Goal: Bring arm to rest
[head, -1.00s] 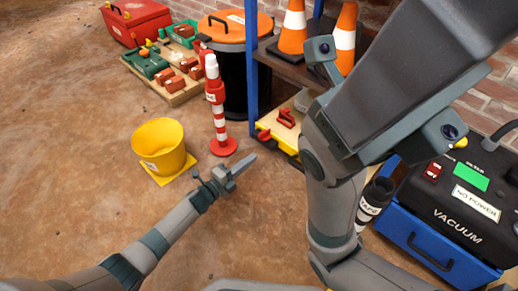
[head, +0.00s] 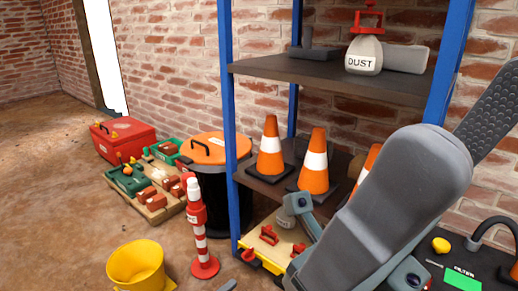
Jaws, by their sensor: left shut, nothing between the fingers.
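Only the grey tip of my left gripper (head: 228,285) shows, at the bottom edge of the head view, over the floor in front of the red and white post. It is shut with nothing in it. The rest of the left arm is below the picture. My right arm fills the lower right of the view, large and close, in front of the shelf. Its gripper does not show.
A blue-framed shelf (head: 330,82) holds orange cones (head: 315,165) and a dust bottle (head: 364,55). A yellow bucket (head: 137,264), a striped post (head: 201,235) and an orange-lidded bin (head: 216,146) stand left of it. Open floor (head: 50,190) lies at far left.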

